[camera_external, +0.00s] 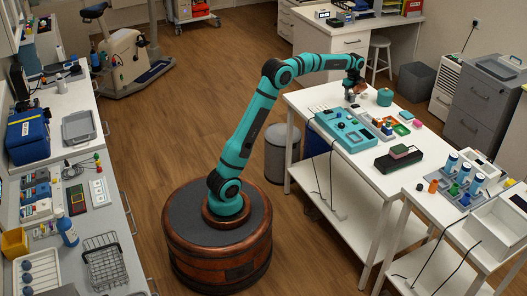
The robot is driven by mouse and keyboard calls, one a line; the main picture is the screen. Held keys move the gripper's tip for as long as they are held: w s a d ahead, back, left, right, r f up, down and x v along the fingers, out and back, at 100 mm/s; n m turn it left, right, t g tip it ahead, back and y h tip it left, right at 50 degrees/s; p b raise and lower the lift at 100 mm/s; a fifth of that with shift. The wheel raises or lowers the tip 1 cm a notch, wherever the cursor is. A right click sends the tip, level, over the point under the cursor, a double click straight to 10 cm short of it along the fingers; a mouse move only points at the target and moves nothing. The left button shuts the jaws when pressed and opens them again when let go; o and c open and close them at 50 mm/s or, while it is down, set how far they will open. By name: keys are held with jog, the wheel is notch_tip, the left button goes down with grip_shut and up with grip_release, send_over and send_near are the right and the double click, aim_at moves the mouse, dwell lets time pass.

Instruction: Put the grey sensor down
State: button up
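My arm reaches to the right from its round base, over the far end of the long white table (372,184). My gripper (352,95) points down there, low over the tabletop. Its fingers are too small to tell whether they are open or shut. I cannot make out the grey sensor for certain; it may be hidden at the fingers or among the small items close by. A teal round container (385,97) stands just right of my gripper.
A teal panel (345,130) lies nearer on the table, with small coloured parts to its right. A dark device (399,158) stands toward the near end. Blue-and-white bottles (450,162) stand on the adjoining table.

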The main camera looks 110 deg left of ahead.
aim_at(351, 94)
jog(key=shift+o, duration=0.2)
jog(key=shift+r, duration=0.1)
notch_tip(351, 94, up, 12)
dwell(0.6)
jog(key=shift+r, duration=0.1)
